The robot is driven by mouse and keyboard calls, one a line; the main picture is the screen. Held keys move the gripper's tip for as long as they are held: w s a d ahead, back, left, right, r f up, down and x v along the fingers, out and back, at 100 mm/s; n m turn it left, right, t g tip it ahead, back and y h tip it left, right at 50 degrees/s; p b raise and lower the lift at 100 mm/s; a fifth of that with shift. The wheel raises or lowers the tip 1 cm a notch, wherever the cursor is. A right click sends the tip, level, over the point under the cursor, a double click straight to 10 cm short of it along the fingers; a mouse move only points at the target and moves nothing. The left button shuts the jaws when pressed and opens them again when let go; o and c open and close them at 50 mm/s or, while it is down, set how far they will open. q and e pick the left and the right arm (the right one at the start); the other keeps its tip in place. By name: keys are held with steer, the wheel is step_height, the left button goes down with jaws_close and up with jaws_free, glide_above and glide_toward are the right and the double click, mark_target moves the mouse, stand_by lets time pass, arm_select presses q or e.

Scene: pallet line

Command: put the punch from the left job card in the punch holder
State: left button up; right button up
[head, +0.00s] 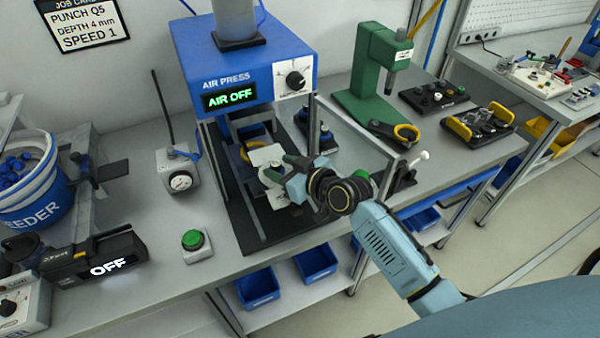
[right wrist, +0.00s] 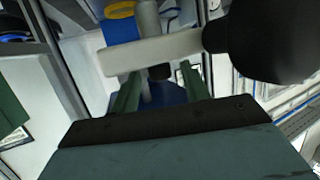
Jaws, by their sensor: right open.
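The left job card (head: 82,22) on the wall reads "PUNCH Q5, DEPTH 4 mm, SPEED 1". The blue air press (head: 235,75) stands in the middle, its display reading "AIR OFF". My right gripper (head: 277,172) reaches between the press posts, over its dark base. In the right wrist view its two green fingers (right wrist: 160,88) stand apart. A pale bar (right wrist: 150,54) crosses in front of the fingertips, with a grey upright cylinder (right wrist: 149,18) behind it. I cannot tell whether this cylinder is a punch or part of the press. No Q5 label or punch holder can be told apart. My left gripper is out of view.
A green hand press (head: 372,75) and dark trays (head: 435,97) with small parts stand right of the press. A dial gauge (head: 179,181), a green button (head: 193,240) and a blue feeder bowl (head: 40,200) are left. The press posts crowd my right gripper.

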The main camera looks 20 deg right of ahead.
steer(key=v, duration=1.1)
steer(key=shift+s+r, duration=0.1)
steer(key=shift+s, duration=0.05)
stand_by(0.7)
